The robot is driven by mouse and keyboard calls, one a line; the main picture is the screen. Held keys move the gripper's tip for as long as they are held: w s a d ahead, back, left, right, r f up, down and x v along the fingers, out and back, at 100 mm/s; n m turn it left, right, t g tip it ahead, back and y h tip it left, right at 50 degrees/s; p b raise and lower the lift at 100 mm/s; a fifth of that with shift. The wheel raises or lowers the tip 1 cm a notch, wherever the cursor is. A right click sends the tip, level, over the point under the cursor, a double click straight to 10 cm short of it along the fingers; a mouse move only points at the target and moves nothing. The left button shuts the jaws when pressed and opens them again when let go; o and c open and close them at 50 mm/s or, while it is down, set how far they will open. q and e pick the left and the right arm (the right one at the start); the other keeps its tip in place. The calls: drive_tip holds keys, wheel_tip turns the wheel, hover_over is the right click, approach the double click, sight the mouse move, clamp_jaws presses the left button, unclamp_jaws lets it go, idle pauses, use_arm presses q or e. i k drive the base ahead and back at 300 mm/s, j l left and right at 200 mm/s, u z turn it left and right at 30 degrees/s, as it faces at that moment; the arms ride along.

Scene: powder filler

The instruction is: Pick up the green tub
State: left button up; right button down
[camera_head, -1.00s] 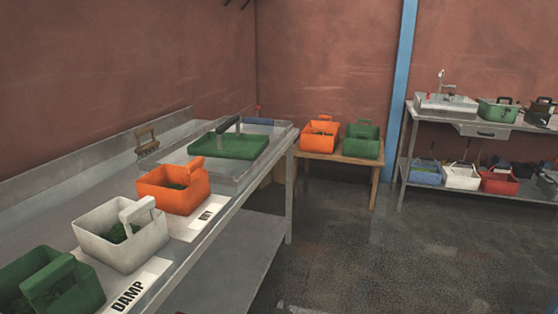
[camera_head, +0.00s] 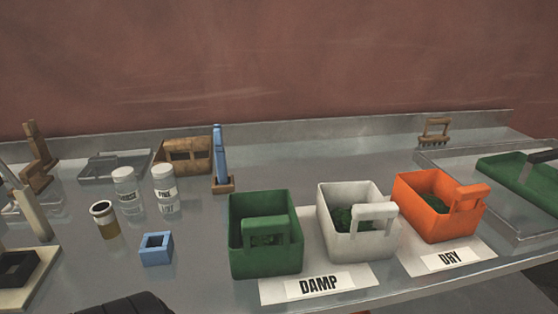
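The green tub (camera_head: 265,264) stands upright on the metal bench in the middle of the view. It is an open box with a handle across its front side and some dark green material inside. It stands at the left of the row of tubs, beside the "DAMP" card (camera_head: 318,285), close to the bench's front edge. Neither of my grippers can be made out. A black ridged shape (camera_head: 125,305) cuts into the bottom edge at the left, and I cannot tell what it is.
A white tub (camera_head: 365,243) stands close to the right of the green tub, then an orange tub (camera_head: 432,219) by the "DRY" card (camera_head: 450,260). A blue square block (camera_head: 156,248) and jars (camera_head: 163,187) stand to the left. A green tray (camera_head: 520,178) lies far right.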

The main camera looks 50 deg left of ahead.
sight(266, 238)
drive_tip(key=u, duration=1.5)
